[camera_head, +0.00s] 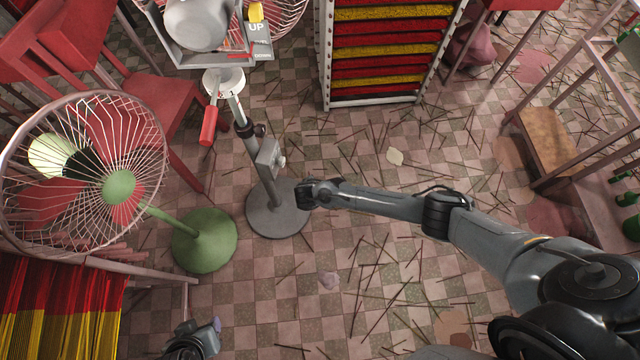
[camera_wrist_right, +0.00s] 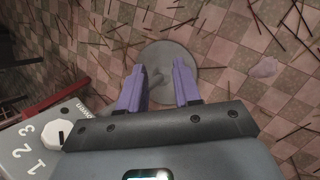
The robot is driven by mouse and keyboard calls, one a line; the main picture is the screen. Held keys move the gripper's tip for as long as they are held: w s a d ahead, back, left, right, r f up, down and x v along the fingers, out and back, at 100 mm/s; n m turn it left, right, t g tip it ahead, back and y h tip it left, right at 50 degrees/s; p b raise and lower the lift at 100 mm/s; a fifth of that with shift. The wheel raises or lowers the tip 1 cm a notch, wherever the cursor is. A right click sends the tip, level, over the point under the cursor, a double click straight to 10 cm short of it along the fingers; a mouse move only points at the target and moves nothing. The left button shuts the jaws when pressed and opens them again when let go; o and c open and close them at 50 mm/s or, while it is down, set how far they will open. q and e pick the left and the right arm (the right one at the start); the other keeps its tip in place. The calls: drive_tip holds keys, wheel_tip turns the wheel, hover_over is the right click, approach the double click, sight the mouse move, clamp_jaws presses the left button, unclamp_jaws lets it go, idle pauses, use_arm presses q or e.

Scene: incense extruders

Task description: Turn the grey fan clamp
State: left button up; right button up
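The grey fan's pole (camera_head: 248,133) rises from a round grey base (camera_head: 277,222). A small dark collar with a knob (camera_head: 259,129), which looks like a clamp, sits on the pole. Higher up are a white collar (camera_head: 223,82) and a red handle (camera_head: 208,126). My right gripper (camera_head: 308,194) is right of the pole, over the base's edge in the picture. In the right wrist view its purple fingers (camera_wrist_right: 159,88) are apart, with the base (camera_wrist_right: 180,55) below; no clamp shows between them. My left gripper (camera_head: 196,340) is at the bottom edge, its fingers unclear.
A grey control box (camera_head: 270,157) is on the pole; its numbered dial (camera_wrist_right: 58,133) is close beside my right gripper. A green-based fan (camera_head: 204,240) stands left. A rack of incense (camera_head: 385,50) stands behind.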

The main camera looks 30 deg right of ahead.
drive_tip(key=shift+w+d+m+y, duration=0.1)
drive_tip(key=shift+w+m+y, duration=0.05)
drive_tip(key=shift+m+y, duration=0.15)
idle(0.4)
